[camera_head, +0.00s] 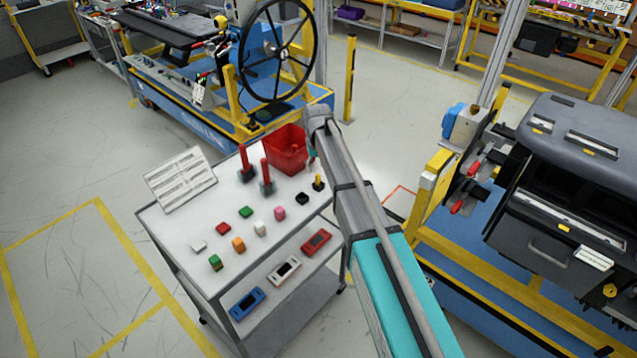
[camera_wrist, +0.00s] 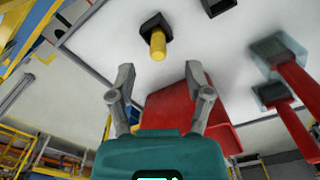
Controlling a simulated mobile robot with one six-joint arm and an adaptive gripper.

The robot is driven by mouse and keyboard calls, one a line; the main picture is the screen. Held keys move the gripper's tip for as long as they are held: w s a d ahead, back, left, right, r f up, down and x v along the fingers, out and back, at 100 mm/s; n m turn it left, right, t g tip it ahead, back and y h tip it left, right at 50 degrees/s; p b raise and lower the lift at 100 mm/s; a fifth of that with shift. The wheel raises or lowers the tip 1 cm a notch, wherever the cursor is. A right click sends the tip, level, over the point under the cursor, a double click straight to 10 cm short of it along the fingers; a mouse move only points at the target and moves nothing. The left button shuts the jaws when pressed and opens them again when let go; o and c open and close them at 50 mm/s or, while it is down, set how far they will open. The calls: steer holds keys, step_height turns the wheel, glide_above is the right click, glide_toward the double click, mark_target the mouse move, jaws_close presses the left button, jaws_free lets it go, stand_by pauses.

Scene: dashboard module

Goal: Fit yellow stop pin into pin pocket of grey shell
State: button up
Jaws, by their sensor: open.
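The yellow stop pin (camera_head: 318,181) stands upright in a dark base near the right edge of the white cart top. In the wrist view the yellow pin (camera_wrist: 158,46) lies just beyond the fingertips, about centred between them. My gripper (camera_wrist: 159,72) is open and empty, with a finger on each side and a gap to the pin. In the head view my arm hides most of the gripper. The grey shell (camera_head: 553,225) appears to be the large dashboard body on the right, on a yellow and blue frame. I cannot make out its pin pocket.
A red bin (camera_head: 287,149) and two red-handled tools (camera_head: 266,177) stand close to the pin. A black block (camera_head: 302,198) sits beside it. Several small coloured blocks and a slatted white panel (camera_head: 180,180) are on the cart. Floor separates cart and shell.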

mark_target(318, 174)
steer(key=shift+f+b, duration=2.45)
steer(key=shift+f, duration=0.1)
jaws_close()
